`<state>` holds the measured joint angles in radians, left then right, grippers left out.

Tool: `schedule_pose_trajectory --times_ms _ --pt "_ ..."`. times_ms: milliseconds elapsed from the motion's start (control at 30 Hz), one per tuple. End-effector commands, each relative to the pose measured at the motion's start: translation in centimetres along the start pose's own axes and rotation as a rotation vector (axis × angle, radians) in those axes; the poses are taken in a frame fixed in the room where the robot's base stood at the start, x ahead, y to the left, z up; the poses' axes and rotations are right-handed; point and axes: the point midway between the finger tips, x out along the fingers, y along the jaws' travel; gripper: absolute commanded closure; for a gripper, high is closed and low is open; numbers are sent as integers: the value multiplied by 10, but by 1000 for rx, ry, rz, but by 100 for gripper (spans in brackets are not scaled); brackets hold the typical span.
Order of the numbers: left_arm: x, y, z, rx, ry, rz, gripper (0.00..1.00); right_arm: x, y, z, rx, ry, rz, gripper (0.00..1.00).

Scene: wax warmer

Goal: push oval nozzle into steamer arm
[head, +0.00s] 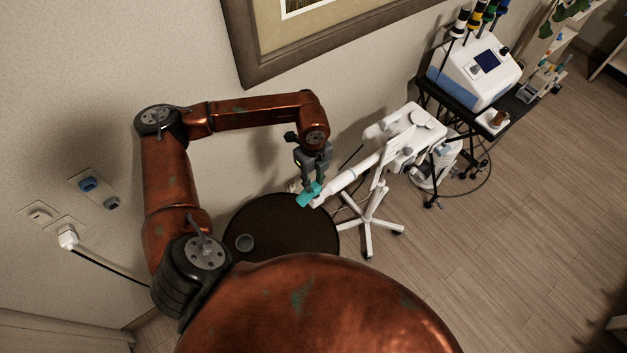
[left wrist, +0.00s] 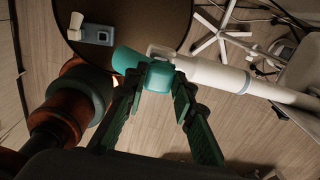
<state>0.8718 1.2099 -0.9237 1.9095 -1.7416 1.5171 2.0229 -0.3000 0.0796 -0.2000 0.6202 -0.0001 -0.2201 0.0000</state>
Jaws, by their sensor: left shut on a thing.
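The teal oval nozzle (head: 309,195) is held by my left gripper (head: 311,180) above the dark round table. In the left wrist view the nozzle (left wrist: 151,74) sits between the two fingers of the left gripper (left wrist: 156,86), which are shut on it. The white steamer arm (head: 347,178) slopes down toward the nozzle from the right. In the left wrist view the end of the steamer arm (left wrist: 212,74) lies right beside the nozzle. The nozzle partly covers that end, so I cannot tell whether it is seated. My right gripper is not in view.
The steamer's wheeled stand (head: 369,226) is to the right. A black cart (head: 466,116) holds a white device (head: 478,66). The wall is close behind; open floor lies at right.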

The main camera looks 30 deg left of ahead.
Motion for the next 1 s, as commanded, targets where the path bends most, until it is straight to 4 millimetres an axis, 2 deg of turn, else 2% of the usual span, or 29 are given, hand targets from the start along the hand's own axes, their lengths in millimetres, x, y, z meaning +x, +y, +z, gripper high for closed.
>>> schedule_pose_trajectory --times_ms 1000 --pt "22 -1 0 0 0 -1 100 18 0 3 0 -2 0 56"
